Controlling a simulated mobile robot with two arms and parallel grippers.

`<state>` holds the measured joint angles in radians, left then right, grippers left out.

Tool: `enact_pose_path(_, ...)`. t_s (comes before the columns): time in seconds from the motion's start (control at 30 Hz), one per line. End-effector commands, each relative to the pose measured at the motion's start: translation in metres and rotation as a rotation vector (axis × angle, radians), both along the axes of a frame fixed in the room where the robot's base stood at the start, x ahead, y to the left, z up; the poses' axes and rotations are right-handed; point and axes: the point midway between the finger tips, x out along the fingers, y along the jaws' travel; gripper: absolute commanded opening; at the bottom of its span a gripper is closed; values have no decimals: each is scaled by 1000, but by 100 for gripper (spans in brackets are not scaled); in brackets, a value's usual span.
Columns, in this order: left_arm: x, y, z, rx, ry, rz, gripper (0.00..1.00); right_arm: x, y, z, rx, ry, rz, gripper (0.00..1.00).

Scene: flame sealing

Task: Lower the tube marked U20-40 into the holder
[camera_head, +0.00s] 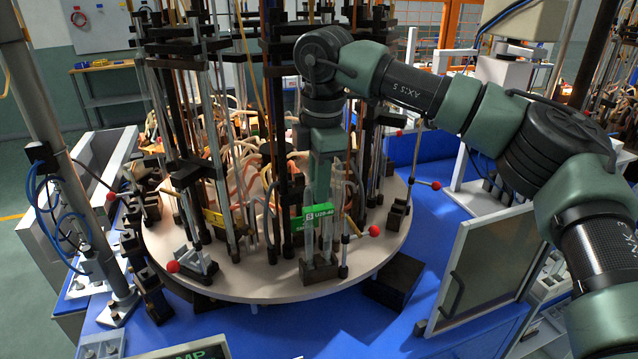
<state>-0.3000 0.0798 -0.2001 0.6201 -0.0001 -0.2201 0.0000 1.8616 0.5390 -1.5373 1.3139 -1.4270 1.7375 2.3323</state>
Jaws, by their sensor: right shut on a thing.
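The tube marked U20-40 (309,240) is clear glass with a green label near its middle. It stands about upright at the front of the round table. My right gripper (322,178) comes down from above and is shut on the tube's upper part; its fingers partly blend with the glass. A dark holder block (320,271) sits on the table's front rim right under the tube. I cannot tell whether the tube's lower end is in the holder or just above it. My left gripper is not in view.
The round table (255,286) carries many upright rods, clamps and tubes close behind and left of the gripper. Red-knobbed levers (374,231) stick out beside the holder. A framed glass panel (485,265) stands at the right. The blue surface (440,225) between is mostly clear.

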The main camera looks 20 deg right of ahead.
Motion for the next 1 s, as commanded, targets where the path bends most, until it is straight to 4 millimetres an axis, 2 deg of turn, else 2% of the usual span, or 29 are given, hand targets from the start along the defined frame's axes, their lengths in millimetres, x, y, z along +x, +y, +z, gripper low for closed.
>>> enact_pose_path(0.27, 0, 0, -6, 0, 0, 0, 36, 0, 0, -7, 0, 0, 0, 0)
enact_pose_path(0.3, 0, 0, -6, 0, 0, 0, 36, 0, 0, -7, 0, -1, 0, 18)
enact_pose_path(0.4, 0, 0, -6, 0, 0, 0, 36, 0, 0, -6, 0, 0, 0, 40)
enact_pose_path(1.0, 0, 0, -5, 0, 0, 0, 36, 0, 0, -6, 0, 0, 0, 40)
